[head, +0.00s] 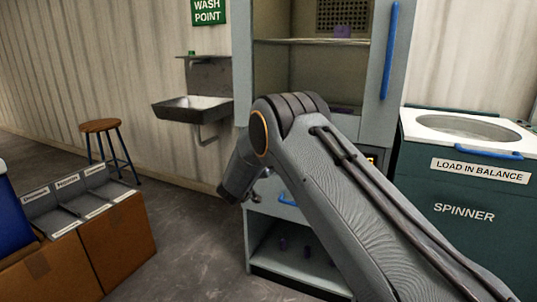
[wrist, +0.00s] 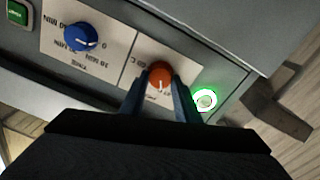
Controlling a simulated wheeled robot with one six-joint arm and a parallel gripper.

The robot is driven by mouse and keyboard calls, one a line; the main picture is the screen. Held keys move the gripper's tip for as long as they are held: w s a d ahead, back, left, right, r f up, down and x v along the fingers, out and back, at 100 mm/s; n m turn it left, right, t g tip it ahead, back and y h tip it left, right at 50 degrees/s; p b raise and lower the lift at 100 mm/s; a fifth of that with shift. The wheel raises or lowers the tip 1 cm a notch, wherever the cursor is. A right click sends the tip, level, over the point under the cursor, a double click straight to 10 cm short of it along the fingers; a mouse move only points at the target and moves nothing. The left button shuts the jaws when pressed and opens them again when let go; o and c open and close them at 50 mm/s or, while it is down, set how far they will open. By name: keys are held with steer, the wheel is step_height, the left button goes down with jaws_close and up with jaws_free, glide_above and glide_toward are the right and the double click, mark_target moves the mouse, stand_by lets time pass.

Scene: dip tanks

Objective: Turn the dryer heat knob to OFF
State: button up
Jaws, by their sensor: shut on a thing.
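In the wrist view an orange-red knob (wrist: 159,73) sits on a pale label plate on the grey control panel; I take it as the heat knob. My gripper (wrist: 159,92) has one dark blue finger on each side of the knob and is shut on it. The small print around the knob is upside down and partly hidden by the fingers, so its setting cannot be read. In the head view the grey dryer cabinet (head: 262,75) stands behind my arm, which hides the knob and the fingertips.
Beside the knob are a blue knob (wrist: 83,38), a lit green ring button (wrist: 206,99) and a green switch (wrist: 17,13). A dark bracket (wrist: 275,110) juts out near the panel's end. The spinner (head: 463,215) stands right of the dryer; a sink (head: 190,107) hangs left.

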steer(key=n+p, duration=0.1)
steer(key=n, duration=0.4)
steer(key=n+p, duration=0.2)
steer(key=n, duration=0.4)
steer(key=shift+a+f+n+y, duration=0.15)
steer(key=shift+n+y, duration=0.15)
stand_by(0.4)
steer(key=o, duration=1.1)
steer(key=shift+c, duration=0.2)
steer(key=v, duration=0.7)
steer(key=shift+s+p, duration=0.35)
steer(key=shift+s, duration=0.05)
